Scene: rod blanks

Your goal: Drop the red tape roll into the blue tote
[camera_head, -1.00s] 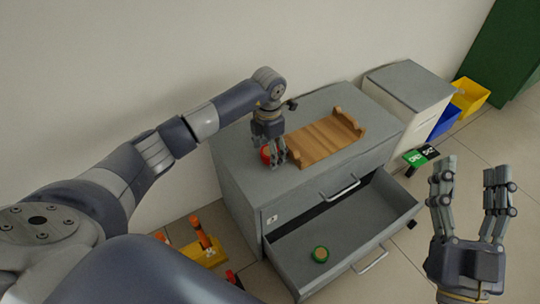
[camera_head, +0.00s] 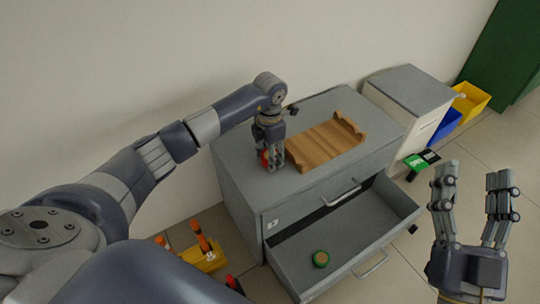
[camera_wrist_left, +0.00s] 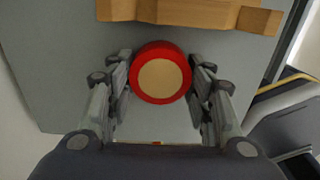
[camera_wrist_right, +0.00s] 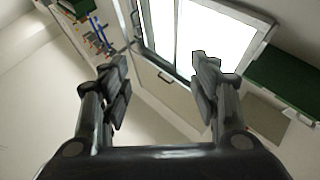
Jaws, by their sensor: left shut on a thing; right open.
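The red tape roll (camera_wrist_left: 160,73) has a red ring and a tan centre in the left wrist view. It sits between the fingers of my left gripper (camera_wrist_left: 160,88), which is shut on it. In the head view my left gripper (camera_head: 271,160) is at the left part of the grey cabinet top, with a bit of the red roll (camera_head: 265,159) showing. I cannot tell whether the roll touches the top. The blue tote (camera_head: 446,124) is on the floor at the right, beyond the cabinets. My right gripper (camera_head: 474,195) is open and empty at the right.
A wooden tray (camera_head: 325,146) lies beside my left gripper on the cabinet (camera_head: 300,115). A yellow bin (camera_head: 471,101) stands behind the blue tote. A smaller cabinet (camera_head: 410,85) stands between.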

